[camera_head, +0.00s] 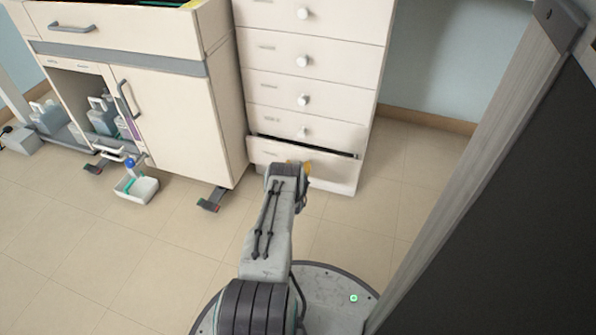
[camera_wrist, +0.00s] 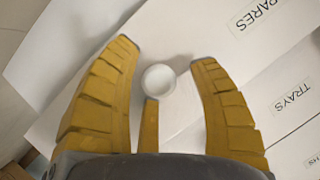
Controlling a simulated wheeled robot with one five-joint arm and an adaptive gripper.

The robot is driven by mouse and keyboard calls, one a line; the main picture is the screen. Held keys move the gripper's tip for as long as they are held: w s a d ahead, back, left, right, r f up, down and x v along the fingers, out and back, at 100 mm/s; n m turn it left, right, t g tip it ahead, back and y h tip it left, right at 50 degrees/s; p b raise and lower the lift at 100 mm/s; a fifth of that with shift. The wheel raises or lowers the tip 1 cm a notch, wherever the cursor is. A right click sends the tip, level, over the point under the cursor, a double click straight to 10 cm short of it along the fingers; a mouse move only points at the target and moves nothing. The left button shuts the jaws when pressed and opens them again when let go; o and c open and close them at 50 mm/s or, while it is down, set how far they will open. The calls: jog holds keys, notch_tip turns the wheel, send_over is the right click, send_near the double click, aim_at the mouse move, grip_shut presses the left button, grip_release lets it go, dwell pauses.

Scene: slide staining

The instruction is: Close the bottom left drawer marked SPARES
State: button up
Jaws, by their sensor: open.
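The bottom drawer (camera_head: 333,168) of the white drawer stack stands slightly open, with a dark gap along its top edge. Its label is too small to read in the head view. In the wrist view, a label reading SPARES (camera_wrist: 255,12) is on a white drawer front (camera_wrist: 205,30). A round white knob (camera_wrist: 158,80) sits between my gripper's yellow fingers (camera_wrist: 165,52). The fingers are spread apart around the knob; contact cannot be told. In the head view my gripper (camera_head: 300,165) is at the bottom drawer's front, mostly hidden by my arm.
The drawer above carries a TRAYS label (camera_wrist: 292,95). Several shut drawers with white knobs (camera_head: 302,61) rise above. A cabinet (camera_head: 180,125) stands to the left, with a small white caddy (camera_head: 136,188) on the floor before it. Tiled floor (camera_head: 385,190) is clear to the right.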

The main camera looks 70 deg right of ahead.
jog(key=shift+c, duration=0.2)
grip_shut()
dwell(0.5)
